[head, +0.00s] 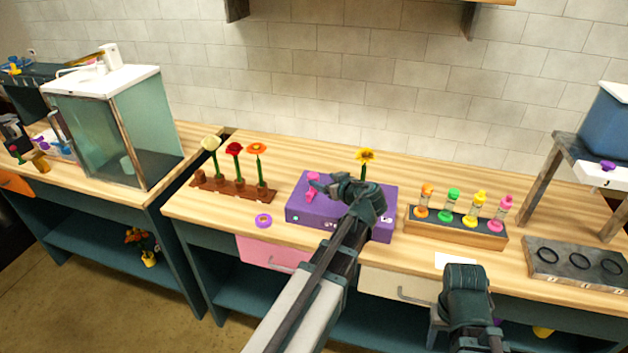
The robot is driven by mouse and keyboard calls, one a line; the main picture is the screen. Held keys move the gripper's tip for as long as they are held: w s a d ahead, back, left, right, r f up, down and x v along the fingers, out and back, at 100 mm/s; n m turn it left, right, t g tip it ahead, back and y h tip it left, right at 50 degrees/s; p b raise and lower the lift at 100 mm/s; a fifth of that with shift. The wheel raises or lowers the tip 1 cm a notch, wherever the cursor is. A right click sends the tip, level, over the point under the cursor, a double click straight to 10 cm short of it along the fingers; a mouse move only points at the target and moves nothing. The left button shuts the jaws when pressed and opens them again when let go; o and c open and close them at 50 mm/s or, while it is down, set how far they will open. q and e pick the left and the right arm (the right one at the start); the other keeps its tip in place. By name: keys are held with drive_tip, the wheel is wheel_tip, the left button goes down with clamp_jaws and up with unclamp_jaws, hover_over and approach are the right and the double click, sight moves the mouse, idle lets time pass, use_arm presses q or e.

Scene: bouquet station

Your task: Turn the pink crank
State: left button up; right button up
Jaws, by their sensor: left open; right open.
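The pink crank (312,177) is on the left part of the top of a purple box (298,210) on the middle bench. My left gripper (326,186) is open, over the box just right of the crank. Its fingers overlap the crank's right side in the picture; I cannot tell whether they touch it. A yellow flower (365,156) shows at the back of the box, behind my gripper, which hides part of the box top. My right gripper (466,288) is low at the bench's front edge, seen from behind, open and apart from the box.
A brown rack (232,188) with white, red and orange flowers is left of the box, a purple ring (263,220) in front. A wooden holder (456,232) with several coloured vials is to the right. A grey tray with rings (575,262) is further right.

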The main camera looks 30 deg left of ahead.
sight(314, 176)
use_arm(q)
drive_tip(key=b+x, duration=0.2)
drive_tip(key=x, duration=0.6)
drive_tip(key=shift+c, duration=0.3)
clamp_jaws()
